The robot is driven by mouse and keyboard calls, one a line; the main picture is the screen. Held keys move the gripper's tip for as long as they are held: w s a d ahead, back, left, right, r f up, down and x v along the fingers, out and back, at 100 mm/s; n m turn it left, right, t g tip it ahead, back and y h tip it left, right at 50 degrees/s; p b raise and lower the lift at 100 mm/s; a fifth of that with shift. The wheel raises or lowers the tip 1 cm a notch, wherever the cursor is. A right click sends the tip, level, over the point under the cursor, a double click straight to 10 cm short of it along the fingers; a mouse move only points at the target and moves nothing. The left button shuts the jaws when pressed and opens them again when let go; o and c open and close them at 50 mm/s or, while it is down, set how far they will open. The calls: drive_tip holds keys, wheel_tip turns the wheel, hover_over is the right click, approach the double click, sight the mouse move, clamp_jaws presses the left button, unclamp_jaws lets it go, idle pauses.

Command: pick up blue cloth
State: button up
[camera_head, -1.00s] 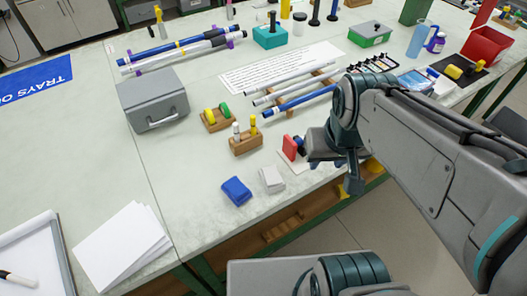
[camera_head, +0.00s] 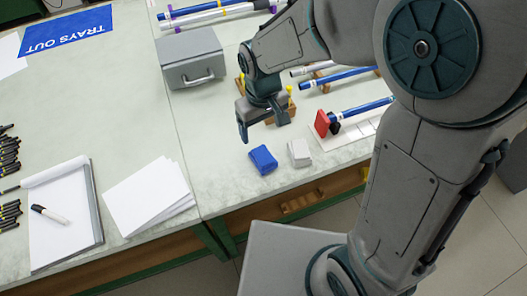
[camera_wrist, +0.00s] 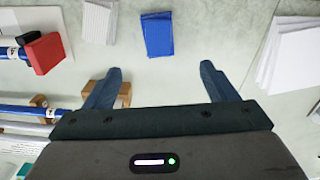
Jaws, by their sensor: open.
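The folded blue cloth (camera_head: 263,159) lies on the table near its front edge, just left of a white folded cloth (camera_head: 299,152). In the wrist view the blue cloth (camera_wrist: 158,36) lies beyond my fingertips, between their lines, with the white cloth (camera_wrist: 98,22) to its left. My gripper (camera_head: 258,130) is open and empty above the table, a little behind the blue cloth. Its two fingers (camera_wrist: 160,72) are spread wide in the wrist view. Neither finger touches the cloth.
A red block (camera_head: 322,123) stands right of the white cloth. A grey box (camera_head: 190,60) sits behind on the left. Loose paper sheets (camera_head: 150,197) and a clipboard (camera_head: 97,205) lie at left. A wooden holder (camera_wrist: 115,92) is close below my gripper. Bare table surrounds the blue cloth's left.

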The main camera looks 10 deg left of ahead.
hover_over(263, 155)
drive_tip(key=f, duration=0.8)
drive_tip(key=shift+s+a+f, duration=0.2)
drive_tip(key=shift+s+f, duration=0.1)
drive_tip(key=shift+w+d+f+p, duration=0.1)
drive_tip(key=shift+f+p, duration=0.25)
drive_tip(key=shift+f, duration=1.05)
drive_tip(key=shift+w+d+f+p, duration=0.1)
drive_tip(key=shift+f+p, duration=0.2)
drive_tip(key=shift+f, duration=1.05)
drive_tip(key=shift+c, duration=0.3)
drive_tip(key=c, duration=1)
